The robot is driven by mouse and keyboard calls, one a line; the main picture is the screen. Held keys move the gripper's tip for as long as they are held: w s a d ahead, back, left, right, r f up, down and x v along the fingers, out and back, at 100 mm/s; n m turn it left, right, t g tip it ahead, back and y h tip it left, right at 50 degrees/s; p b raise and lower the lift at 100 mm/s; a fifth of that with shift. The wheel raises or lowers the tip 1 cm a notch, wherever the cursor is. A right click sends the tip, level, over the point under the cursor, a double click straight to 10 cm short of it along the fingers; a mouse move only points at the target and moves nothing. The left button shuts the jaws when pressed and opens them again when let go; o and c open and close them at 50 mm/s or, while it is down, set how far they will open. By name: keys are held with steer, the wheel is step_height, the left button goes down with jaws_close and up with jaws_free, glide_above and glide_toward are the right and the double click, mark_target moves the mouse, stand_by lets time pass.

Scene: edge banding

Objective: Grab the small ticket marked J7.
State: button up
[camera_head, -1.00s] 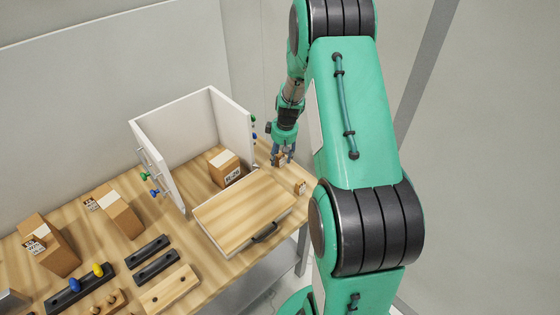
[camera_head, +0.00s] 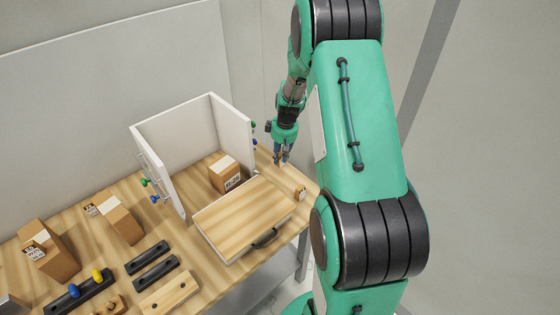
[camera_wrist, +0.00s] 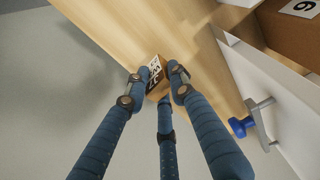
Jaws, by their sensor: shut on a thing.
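In the wrist view, a small wooden ticket with a black-and-white printed face (camera_wrist: 154,70) sits between the tips of my three-fingered gripper (camera_wrist: 158,82). The fingers are closed around it. Its print is tilted and too small to read surely. In the head view, my gripper (camera_head: 281,155) points down at the far right end of the wooden table, just right of the white cabinet. The ticket is mostly hidden by the fingers there. A second small tan ticket (camera_head: 300,193) lies apart, nearer the table's right edge.
The open white cabinet (camera_head: 185,125) holds a labelled cardboard box (camera_head: 224,173). A wooden panel with a dark handle (camera_head: 245,215) lies before it. A blue knob (camera_wrist: 238,127) and metal handle (camera_wrist: 259,112) are close to my fingers. More boxes (camera_head: 121,215) stand left.

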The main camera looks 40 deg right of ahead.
mark_target(280, 154)
step_height(280, 154, up, 7)
steer(key=shift+f+p, duration=0.15)
steer(key=shift+p, duration=0.15)
stand_by(0.5)
